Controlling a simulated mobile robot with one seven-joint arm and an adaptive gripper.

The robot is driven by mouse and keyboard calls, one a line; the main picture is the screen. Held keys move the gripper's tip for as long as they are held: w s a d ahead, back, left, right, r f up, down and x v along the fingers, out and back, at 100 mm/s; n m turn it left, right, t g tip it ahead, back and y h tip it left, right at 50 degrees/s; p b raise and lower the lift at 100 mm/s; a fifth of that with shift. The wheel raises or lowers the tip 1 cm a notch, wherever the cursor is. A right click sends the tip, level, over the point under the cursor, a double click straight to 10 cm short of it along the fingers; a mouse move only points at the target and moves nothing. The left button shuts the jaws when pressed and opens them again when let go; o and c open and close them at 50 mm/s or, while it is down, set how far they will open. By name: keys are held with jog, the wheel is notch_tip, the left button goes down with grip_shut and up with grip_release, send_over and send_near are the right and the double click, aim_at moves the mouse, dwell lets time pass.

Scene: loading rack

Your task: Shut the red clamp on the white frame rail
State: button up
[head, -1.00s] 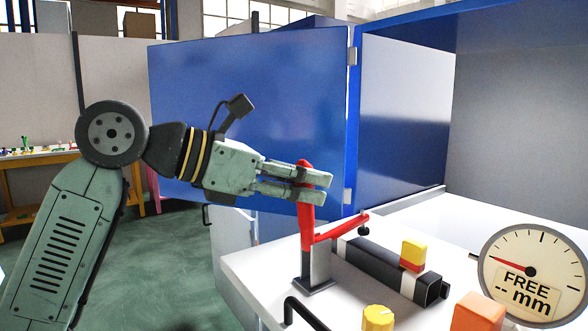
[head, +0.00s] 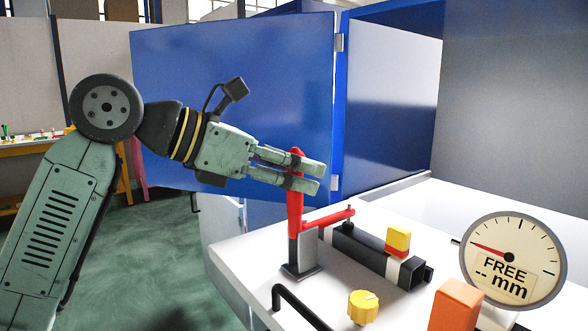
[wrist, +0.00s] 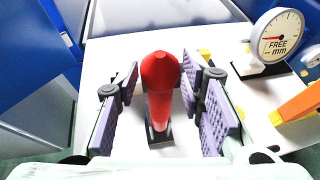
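The red clamp (head: 296,212) stands on a grey and black base on the white bench. Its handle is upright, and its red arm reaches right over a black rail (head: 362,252) with white bands, its tip above the rail's far end. Whether the tip touches the rail is hard to tell. My gripper (head: 305,175) is at the top of the handle. In the wrist view the clamp handle (wrist: 161,85) stands between the two purple finger pads of my gripper (wrist: 168,95), with a gap on both sides. My gripper is open and holds nothing.
A yellow and red block (head: 398,242) sits on the rail. A dial (head: 513,262) reading "FREE -- mm" stands at the right. A yellow knob (head: 363,307), an orange block (head: 455,308) and a black bar handle (head: 298,305) are near the front. A blue panel (head: 235,100) stands behind my gripper.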

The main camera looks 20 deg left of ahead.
dwell(0.3)
jog(key=v, duration=1.2)
